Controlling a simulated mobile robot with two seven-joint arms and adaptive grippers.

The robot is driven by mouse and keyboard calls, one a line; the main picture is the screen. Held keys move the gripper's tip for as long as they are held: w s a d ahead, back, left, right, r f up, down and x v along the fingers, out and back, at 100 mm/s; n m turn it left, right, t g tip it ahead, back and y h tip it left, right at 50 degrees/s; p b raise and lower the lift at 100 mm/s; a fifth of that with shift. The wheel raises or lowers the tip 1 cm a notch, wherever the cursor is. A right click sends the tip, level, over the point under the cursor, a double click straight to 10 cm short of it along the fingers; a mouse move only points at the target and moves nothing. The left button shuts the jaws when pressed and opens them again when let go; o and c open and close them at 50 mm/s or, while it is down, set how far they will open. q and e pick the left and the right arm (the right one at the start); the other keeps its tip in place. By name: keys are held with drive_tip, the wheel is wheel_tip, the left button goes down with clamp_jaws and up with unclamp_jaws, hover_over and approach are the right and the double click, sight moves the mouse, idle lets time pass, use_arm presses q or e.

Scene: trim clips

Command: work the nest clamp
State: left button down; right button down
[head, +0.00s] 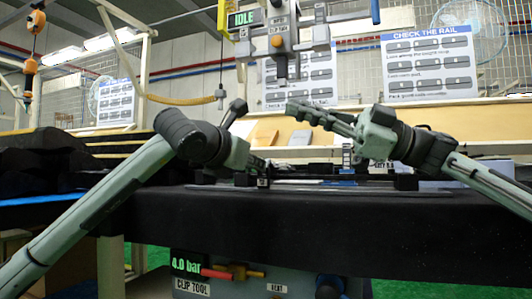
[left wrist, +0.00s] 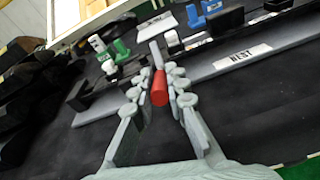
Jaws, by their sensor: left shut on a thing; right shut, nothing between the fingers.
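The nest clamp shows in the left wrist view as a red handle grip (left wrist: 160,92) on a grey lever (left wrist: 156,54). My left gripper (left wrist: 157,80) has its fingers on both sides of the red grip and is shut on it. The white NEST label (left wrist: 243,55) is on the grey bar right of the handle. In the head view my left gripper (head: 262,166) is low at the table, and the clamp there is too small to make out. My right gripper (head: 296,108) is shut and empty, raised above the table and pointing left.
Green (left wrist: 122,49) and blue (left wrist: 196,17) fixture parts stand behind the handle. A black-covered table (head: 330,220) spans the front. A panel reading 4.0 bar (head: 187,266) sits below the table edge.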

drive_tip(key=w+d+f+m+t+h, duration=0.1)
drive_tip(key=w+d+m+t+h, duration=0.15)
drive_tip(key=w+m, duration=0.35)
drive_tip(key=w+d+f+m+t+h, duration=0.1)
drive_tip(key=w+m+t+h, duration=0.2)
drive_tip(key=m, duration=0.5)
drive_tip(key=shift+g+y, duration=0.25)
drive_tip(key=shift+g, duration=0.4)
drive_tip(key=shift+w+a+f, duration=0.5)
drive_tip(key=shift+a+f, duration=0.2)
drive_tip(key=shift+a, duration=1)
drive_tip(key=shift+w+a+f, duration=0.45)
drive_tip(key=shift+a+f, duration=0.3)
drive_tip(key=shift+a, duration=0.9)
drive_tip(key=shift+w+a+f, duration=0.5)
drive_tip(key=shift+a+f, duration=0.2)
drive_tip(key=shift+a, duration=1)
